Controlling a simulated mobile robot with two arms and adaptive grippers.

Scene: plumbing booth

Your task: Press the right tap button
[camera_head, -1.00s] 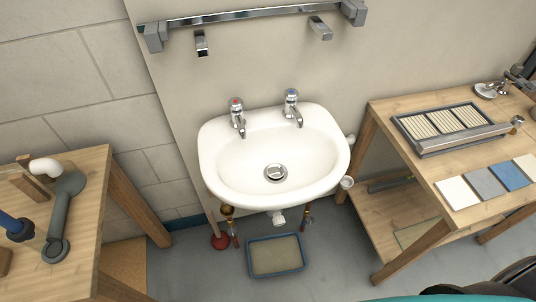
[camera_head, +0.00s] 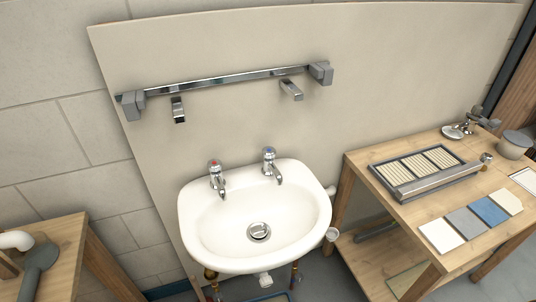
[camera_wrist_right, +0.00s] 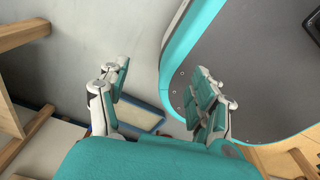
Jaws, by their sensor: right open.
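The right tap (camera_head: 272,167) is chrome and stands on the back right of the white sink (camera_head: 303,233). Its top button (camera_head: 268,152) has a blue mark. The left tap (camera_head: 216,178), with a red mark on top, stands to its left. Neither gripper shows in the head view, and nothing touches the taps there. My right gripper (camera_wrist_right: 160,84) is open and empty in the right wrist view, its fingers spread wide above the floor. The taps are not seen in that view. My left gripper is not in view.
A chrome rail (camera_head: 220,80) with grey end blocks is on the wall above the sink. A wooden table (camera_head: 362,162) with tiles and a framed panel stands at right, another (camera_head: 62,238) at left. A blue-edged tray (camera_wrist_right: 140,113) lies on the floor.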

